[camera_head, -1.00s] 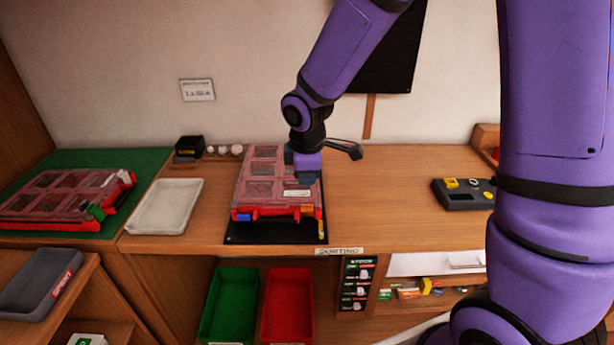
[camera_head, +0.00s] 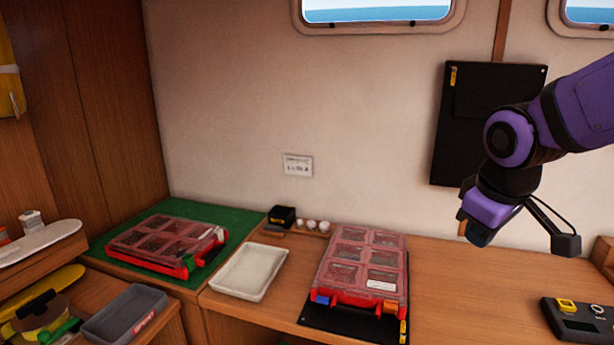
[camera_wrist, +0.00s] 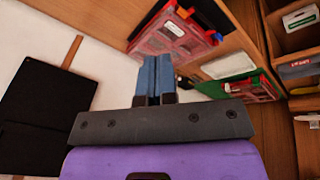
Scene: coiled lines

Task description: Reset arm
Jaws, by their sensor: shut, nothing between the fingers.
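My gripper (camera_head: 477,236) is raised above the right part of the bench, to the right of the near organizer case (camera_head: 361,262), and touches nothing. In the wrist view its blue fingers (camera_wrist: 155,77) are together with nothing between them. The near case has a clear reddish lid with several compartments and red edges, and its lid is down. It lies on a black mat (camera_head: 345,322). A second, similar case (camera_head: 165,243) lies on a green mat (camera_head: 222,271) at the left.
A white tray (camera_head: 249,272) lies between the cases. A small black box (camera_head: 282,216) and white round items stand behind it. A black-and-yellow device (camera_head: 583,322) is at the right. A black panel (camera_head: 455,115) hangs on the wall near my arm. A grey bin (camera_head: 125,315) is lower left.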

